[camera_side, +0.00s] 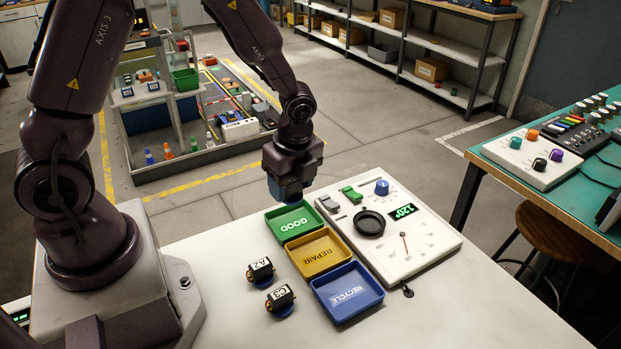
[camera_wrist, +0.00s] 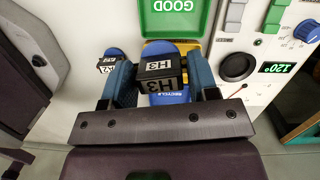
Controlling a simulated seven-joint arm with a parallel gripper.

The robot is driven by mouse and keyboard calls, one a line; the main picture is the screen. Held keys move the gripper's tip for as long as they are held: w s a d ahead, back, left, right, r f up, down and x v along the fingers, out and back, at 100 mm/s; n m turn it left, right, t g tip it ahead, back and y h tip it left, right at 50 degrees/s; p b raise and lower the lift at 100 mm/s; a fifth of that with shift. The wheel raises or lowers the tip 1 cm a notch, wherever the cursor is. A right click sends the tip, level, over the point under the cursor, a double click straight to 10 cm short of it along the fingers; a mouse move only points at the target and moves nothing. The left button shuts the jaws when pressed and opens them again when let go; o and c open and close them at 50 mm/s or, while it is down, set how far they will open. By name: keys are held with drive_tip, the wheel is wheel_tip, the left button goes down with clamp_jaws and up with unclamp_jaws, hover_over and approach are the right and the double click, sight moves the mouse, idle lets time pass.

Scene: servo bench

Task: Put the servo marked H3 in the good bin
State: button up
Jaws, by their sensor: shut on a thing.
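The servo marked H3 (camera_wrist: 158,68), black with white labels, is between the blue fingers of my gripper (camera_wrist: 162,80) in the wrist view. In the side view my gripper (camera_side: 287,192) is above the far end of the green good bin (camera_side: 293,223); the held servo cannot be made out there. The good bin also shows at the top of the wrist view (camera_wrist: 178,20), its inside looking empty where visible.
The yellow repair bin (camera_side: 318,253) and blue recycle bin (camera_side: 347,292) follow in line. Servos marked A2 (camera_side: 261,269) and C3 (camera_side: 280,298) stand on the table left of them. A white tester panel (camera_side: 415,245) with a dial and display reading 120° stands right.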

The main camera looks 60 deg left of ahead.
drive_tip(key=shift+m, duration=0.5)
drive_tip(key=shift+w+a+f, duration=0.3)
drive_tip(key=shift+a+f, duration=0.2)
drive_tip(key=shift+f, duration=1.15)
drive_tip(key=shift+w+a+f, duration=0.25)
drive_tip(key=shift+a+f, duration=0.25)
drive_tip(key=shift+f, duration=1.2)
drive_tip(key=shift+w+a+f, duration=0.3)
drive_tip(key=shift+a+f, duration=0.2)
drive_tip(key=shift+f, duration=1.15)
drive_tip(key=shift+f, duration=0.2)
drive_tip(key=o, duration=1.1)
drive_tip(key=c, duration=0.3)
drive_tip(key=shift+r, duration=0.1)
drive_tip(key=shift+d+r, duration=0.2)
drive_tip(key=shift+r, duration=1)
drive_tip(key=shift+d+r, duration=0.15)
drive_tip(key=shift+r, duration=1.05)
